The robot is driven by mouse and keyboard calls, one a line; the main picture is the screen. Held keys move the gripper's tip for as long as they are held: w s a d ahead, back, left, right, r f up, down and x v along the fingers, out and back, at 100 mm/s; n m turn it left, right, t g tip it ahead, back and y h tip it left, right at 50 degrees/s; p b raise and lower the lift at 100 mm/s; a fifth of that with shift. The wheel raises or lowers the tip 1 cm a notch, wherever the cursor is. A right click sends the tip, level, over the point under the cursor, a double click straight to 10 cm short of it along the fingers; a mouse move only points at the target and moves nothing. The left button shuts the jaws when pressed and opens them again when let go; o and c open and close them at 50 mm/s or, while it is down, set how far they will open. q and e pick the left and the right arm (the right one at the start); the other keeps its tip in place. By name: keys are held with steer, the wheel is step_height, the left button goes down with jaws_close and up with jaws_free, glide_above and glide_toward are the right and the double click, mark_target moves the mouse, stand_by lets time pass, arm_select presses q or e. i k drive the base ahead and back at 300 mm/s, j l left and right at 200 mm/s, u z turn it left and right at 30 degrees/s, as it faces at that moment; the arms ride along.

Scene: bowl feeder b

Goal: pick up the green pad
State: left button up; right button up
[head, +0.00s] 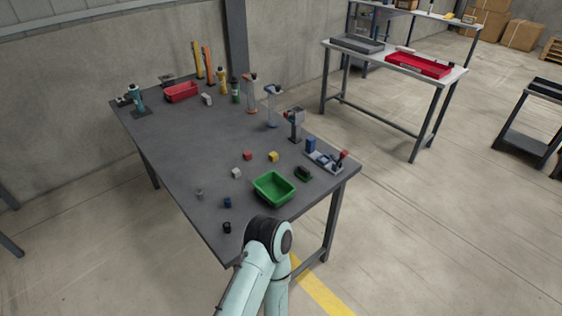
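A small dark green block-like item (303,173) lies on the grey table near its right end, just right of a green tray; it may be the green pad, but it is too small to be sure. The green tray (262,197) is open-topped and looks empty. One of my arms rises from the bottom of the head view to a dark joint at the table's near edge, in front of the tray.
The grey table (190,150) holds red (248,155), yellow (273,156) and white (236,173) cubes, and dark blue (227,202) and black (227,227) pieces. A grey fixture (325,162) stands at the right edge. Bottles and a red bin (181,92) stand farther back. The table's middle is mostly clear.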

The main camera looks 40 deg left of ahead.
mark_target(304, 174)
steer(key=i+u, duration=0.2)
steer(key=u, duration=0.3)
steer(key=i+l+u, duration=0.2)
steer(key=u, duration=0.3)
steer(key=i+l+u, duration=0.15)
steer(key=u, duration=0.35)
